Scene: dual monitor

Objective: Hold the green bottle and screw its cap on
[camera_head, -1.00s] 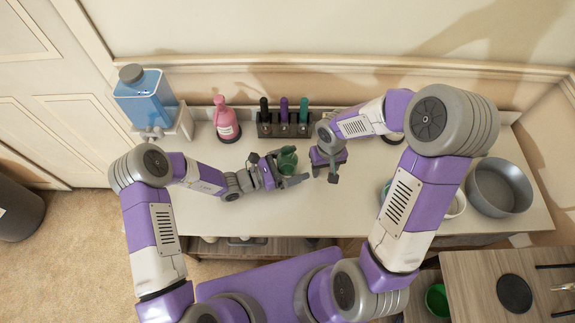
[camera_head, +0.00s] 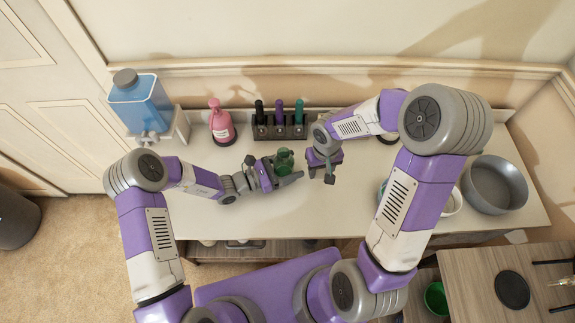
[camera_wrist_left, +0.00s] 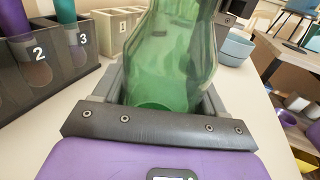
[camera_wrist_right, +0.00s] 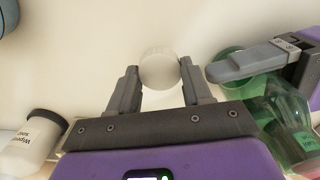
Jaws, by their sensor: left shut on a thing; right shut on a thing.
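The translucent green bottle (camera_head: 284,160) is between the fingers of my left gripper (camera_head: 285,177), shut on it above the counter. The left wrist view shows the bottle (camera_wrist_left: 165,65) large between the jaws; its top is cut off by the frame. My right gripper (camera_head: 327,172) is a short way to the right of the bottle, pointing down. In the right wrist view a round whitish cap (camera_wrist_right: 159,69) sits between its fingertips (camera_wrist_right: 160,85), and the gripper is shut on it. The cap is apart from the bottle (camera_wrist_right: 290,118), seen at that view's right.
The counter (camera_head: 230,225) is clear in front of the grippers. Behind them stand a pink bottle (camera_head: 221,125) and a dark rack (camera_head: 282,130) with several coloured items. A blue container (camera_head: 140,103) is at left, a grey pot (camera_head: 496,186) at right. A labelled white jar shows in the right wrist view (camera_wrist_right: 30,140).

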